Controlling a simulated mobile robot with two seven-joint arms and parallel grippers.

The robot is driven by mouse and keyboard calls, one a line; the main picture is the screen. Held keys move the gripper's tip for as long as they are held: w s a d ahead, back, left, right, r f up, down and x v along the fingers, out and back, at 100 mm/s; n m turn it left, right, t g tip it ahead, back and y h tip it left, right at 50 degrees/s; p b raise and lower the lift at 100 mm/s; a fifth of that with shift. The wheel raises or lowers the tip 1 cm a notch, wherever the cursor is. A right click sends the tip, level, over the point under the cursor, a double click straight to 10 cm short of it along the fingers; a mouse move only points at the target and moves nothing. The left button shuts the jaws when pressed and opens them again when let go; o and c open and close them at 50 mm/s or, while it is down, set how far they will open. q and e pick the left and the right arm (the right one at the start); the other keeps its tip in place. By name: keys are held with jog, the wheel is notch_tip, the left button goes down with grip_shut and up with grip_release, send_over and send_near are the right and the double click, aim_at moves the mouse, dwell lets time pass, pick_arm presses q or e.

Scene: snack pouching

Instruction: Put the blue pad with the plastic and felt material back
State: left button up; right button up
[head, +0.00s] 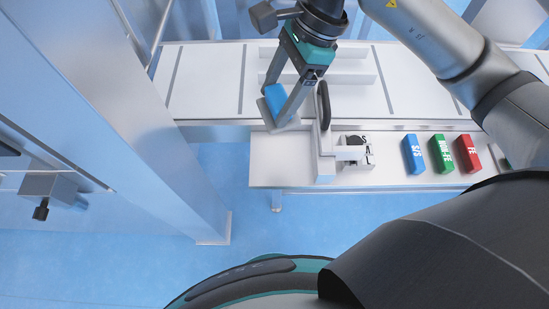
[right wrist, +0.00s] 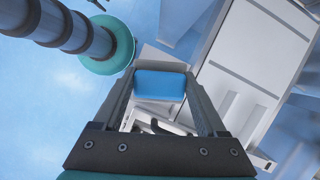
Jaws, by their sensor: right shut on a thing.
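The blue pad (head: 276,98) is held between the fingers of my right gripper (head: 282,108), above the left end of the white bench. It also shows in the right wrist view (right wrist: 160,86), spanning the gap between the two fingers (right wrist: 160,92). A grey-white plate shows at the pad's lower edge in the head view; I cannot tell if the pad touches it. Two more coloured blocks with white lettering, a green one (head: 441,153) and a red one (head: 468,153), stand on the bench beside a blue lettered block (head: 413,154). My left gripper is not in view.
A white bench (head: 280,172) runs across the middle, with a small fixture (head: 352,152) and a black curved handle (head: 324,105) just right of my right gripper. A panelled white surface (head: 210,85) lies behind. A tall metal post (head: 150,130) stands at the left.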

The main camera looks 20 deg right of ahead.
jog(key=m, duration=0.1)
jog(key=r+m+t, duration=0.1)
jog(key=r+m, duration=0.1)
jog(key=shift+w+a+m, duration=0.15)
jog(key=shift+a+m, duration=0.1)
jog(key=shift+m, duration=0.15)
notch_tip(320, 180, down, 15)
jog(key=b, duration=0.4)
jog(key=shift+f, duration=0.55)
pick_arm(q)
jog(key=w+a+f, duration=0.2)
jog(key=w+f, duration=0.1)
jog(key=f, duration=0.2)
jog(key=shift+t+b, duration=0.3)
jog(key=shift+b, duration=0.15)
pick_arm(e)
jog(key=shift+f, duration=1.9)
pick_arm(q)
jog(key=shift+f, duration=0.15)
pick_arm(e)
jog(key=shift+f, duration=0.15)
jog(key=o, duration=1.2)
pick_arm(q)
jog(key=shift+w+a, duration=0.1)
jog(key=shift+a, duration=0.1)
pick_arm(e)
jog(key=shift+o, duration=0.2)
